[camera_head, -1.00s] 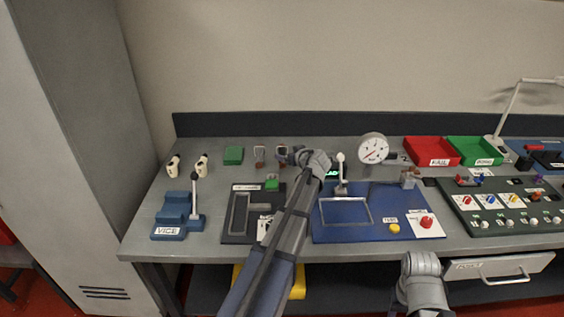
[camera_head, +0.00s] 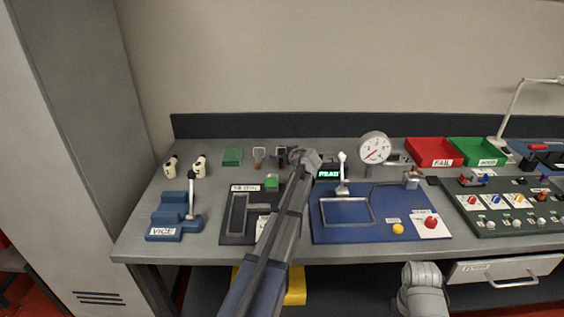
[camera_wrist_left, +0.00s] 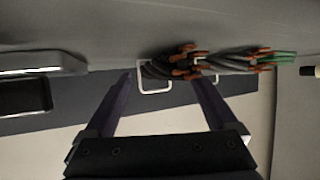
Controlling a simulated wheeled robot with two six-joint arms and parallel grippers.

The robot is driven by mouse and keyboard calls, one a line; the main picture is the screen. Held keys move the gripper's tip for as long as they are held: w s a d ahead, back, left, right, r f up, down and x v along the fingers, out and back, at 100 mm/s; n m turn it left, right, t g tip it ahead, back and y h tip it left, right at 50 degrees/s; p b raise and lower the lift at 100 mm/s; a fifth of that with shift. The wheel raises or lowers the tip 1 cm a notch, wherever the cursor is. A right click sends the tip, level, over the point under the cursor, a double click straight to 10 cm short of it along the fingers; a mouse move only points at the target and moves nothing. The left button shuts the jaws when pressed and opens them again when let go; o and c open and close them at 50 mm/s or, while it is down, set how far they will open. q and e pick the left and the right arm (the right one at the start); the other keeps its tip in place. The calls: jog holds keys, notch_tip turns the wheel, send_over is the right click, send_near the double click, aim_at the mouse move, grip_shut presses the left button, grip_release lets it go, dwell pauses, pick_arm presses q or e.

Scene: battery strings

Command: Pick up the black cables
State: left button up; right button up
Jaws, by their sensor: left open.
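A dark cable bundle, which looks like the black cables (camera_head: 281,153), stands at the back of the bench in the head view. In the left wrist view the dark strands (camera_wrist_left: 158,70) with orange ends pass through a white square loop. My left gripper (camera_head: 290,157) is beside the bundle in the head view, partly covering it. In the left wrist view my left gripper (camera_wrist_left: 167,82) is open, with the loop and strands around the gap between its fingertips. Whether they touch is unclear.
A lit display (camera_head: 329,173) and a dial gauge (camera_head: 375,148) stand to the right. The dark tray (camera_head: 231,237) and blue mat (camera_head: 328,232) lie in front.

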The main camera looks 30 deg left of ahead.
pick_arm(q)
jog(key=shift+a, duration=0.15)
jog(key=shift+c, duration=0.2)
grip_shut()
dwell(0.4)
